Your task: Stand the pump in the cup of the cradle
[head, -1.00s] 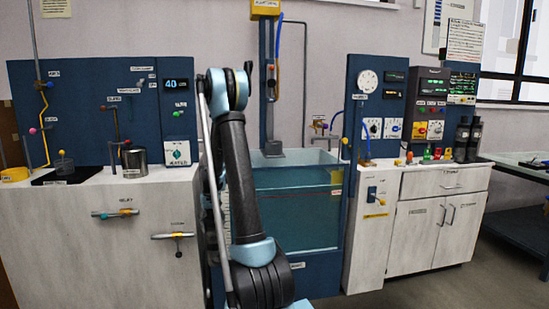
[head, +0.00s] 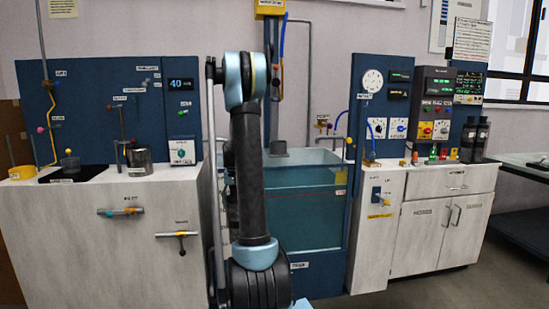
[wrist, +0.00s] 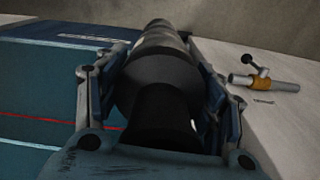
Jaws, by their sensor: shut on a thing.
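In the wrist view my gripper (wrist: 157,62) is shut around a dark, round-bodied pump (wrist: 160,85). Its black narrower end is toward the camera and its far end points away. A finger lies along each side of it. In the head view my arm's upper links stand in front of the tank; my gripper and the held pump are hidden there.
The water tank (head: 310,212) stands behind my arm, with white cabinets (head: 150,240) on the left and right. A valve with an orange collar (wrist: 262,82) sticks out at the right in the wrist view. Two black cylinders (head: 474,140) stand on the right counter.

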